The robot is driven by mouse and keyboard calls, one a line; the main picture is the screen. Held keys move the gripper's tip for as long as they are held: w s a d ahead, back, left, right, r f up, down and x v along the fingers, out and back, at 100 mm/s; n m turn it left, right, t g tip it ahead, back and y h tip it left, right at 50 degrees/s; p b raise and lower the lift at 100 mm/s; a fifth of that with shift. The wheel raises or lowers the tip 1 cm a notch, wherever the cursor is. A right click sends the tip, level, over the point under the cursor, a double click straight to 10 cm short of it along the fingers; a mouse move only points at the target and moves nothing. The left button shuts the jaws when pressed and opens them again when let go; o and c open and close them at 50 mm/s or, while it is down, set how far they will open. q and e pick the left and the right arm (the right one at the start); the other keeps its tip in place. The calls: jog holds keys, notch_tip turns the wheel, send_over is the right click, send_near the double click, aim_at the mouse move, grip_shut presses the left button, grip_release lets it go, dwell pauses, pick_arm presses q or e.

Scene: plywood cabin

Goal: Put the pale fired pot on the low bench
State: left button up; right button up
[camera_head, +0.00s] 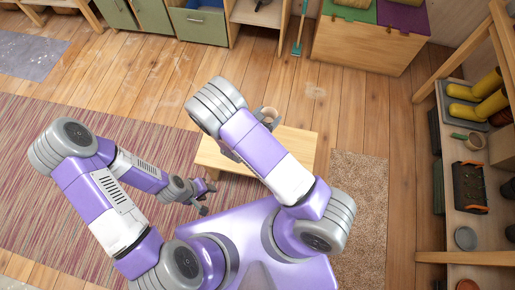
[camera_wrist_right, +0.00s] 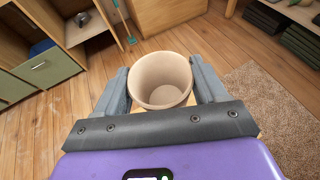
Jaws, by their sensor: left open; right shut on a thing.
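The pale fired pot (camera_wrist_right: 161,82) is between the two grey fingers of my right gripper (camera_wrist_right: 162,88) in the right wrist view, its open mouth facing the camera. My right gripper is shut on it. In the head view the pot (camera_head: 268,114) shows past my right forearm, by the back edge of the low bench (camera_head: 295,150). The pot's base is hidden, so I cannot tell whether it touches the bench. My right arm covers part of the bench top.
A striped rug (camera_head: 60,170) lies left and a beige mat (camera_head: 358,200) right of the bench. Cabinets (camera_head: 200,25) and a wooden chest (camera_head: 365,45) line the back.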

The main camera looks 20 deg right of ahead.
jog(key=d+f+b, duration=0.2)
jog(key=f+b, duration=0.1)
jog(key=f, duration=0.7)
jog(key=d+f+b, duration=0.2)
jog(key=f+b, duration=0.2)
jog(key=f, duration=0.6)
jog(key=s+d+f+b, duration=0.1)
jog(key=f+b, duration=0.3)
jog(key=f, duration=0.6)
jog(key=shift+s+d, duration=0.1)
jog(key=shift+d, duration=0.4)
jog(key=shift+r, duration=0.15)
jog(key=o, duration=1.1)
jog(key=shift+o, duration=0.2)
